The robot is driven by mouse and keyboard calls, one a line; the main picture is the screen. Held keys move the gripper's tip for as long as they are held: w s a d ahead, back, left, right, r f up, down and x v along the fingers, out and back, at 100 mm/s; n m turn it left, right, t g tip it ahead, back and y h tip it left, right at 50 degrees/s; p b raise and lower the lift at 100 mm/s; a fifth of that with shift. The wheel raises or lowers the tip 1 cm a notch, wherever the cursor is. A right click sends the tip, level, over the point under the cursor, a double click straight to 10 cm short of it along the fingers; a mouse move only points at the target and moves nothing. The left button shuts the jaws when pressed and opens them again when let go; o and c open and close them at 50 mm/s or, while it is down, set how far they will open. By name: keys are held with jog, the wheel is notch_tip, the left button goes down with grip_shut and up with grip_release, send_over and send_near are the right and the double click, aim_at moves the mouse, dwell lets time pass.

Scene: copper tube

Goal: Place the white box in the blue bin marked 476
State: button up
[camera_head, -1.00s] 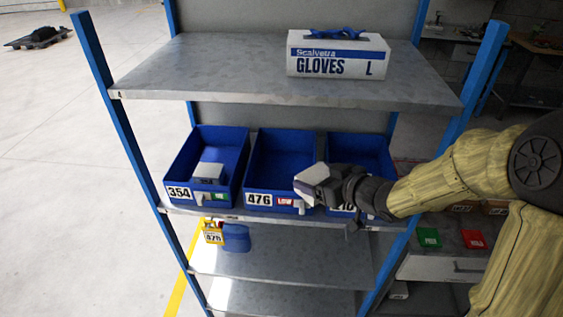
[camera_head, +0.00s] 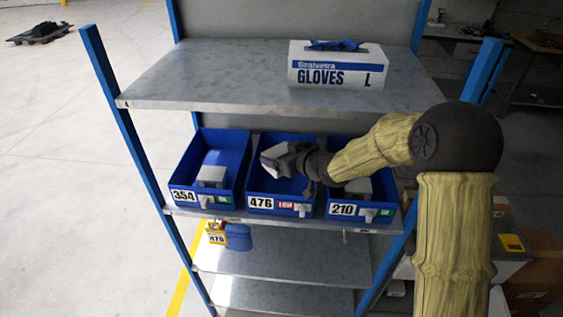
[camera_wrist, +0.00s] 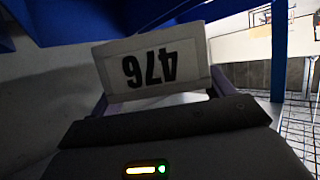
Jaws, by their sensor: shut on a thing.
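My gripper (camera_head: 282,158) is shut on the white box (camera_head: 270,164), which shows as a small pale block at its tip. In the wrist view the white box (camera_wrist: 190,66) sits between the fingers, with 476 printed upside down on its face. The blue bin marked 476 (camera_head: 256,187) is the middle of three bins on the shelf. In the head view my gripper and the box overlap the opening of this bin, tilted, seemingly above its floor. My wrist covers part of the bin's right side.
The blue bin marked 354 (camera_head: 184,178) at left and the bin marked 210 (camera_head: 385,187) at right each hold a pale box. A gloves box (camera_head: 337,66) stands on the upper shelf (camera_head: 220,85), which overhangs the bins. A blue post (camera_head: 125,125) rises at left.

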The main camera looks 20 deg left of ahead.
jog(key=shift+f+p, duration=0.85)
jog(key=shift+f, duration=0.8)
jog(key=shift+f, duration=0.1)
jog(key=shift+f+b, duration=0.55)
jog(key=shift+b, duration=0.15)
jog(key=o, duration=1.1)
jog(key=shift+o, duration=0.2)
jog(key=shift+r+p, duration=0.8)
jog(key=b+v, duration=0.4)
jog(key=v, duration=0.8)
jog(key=shift+f, duration=0.1)
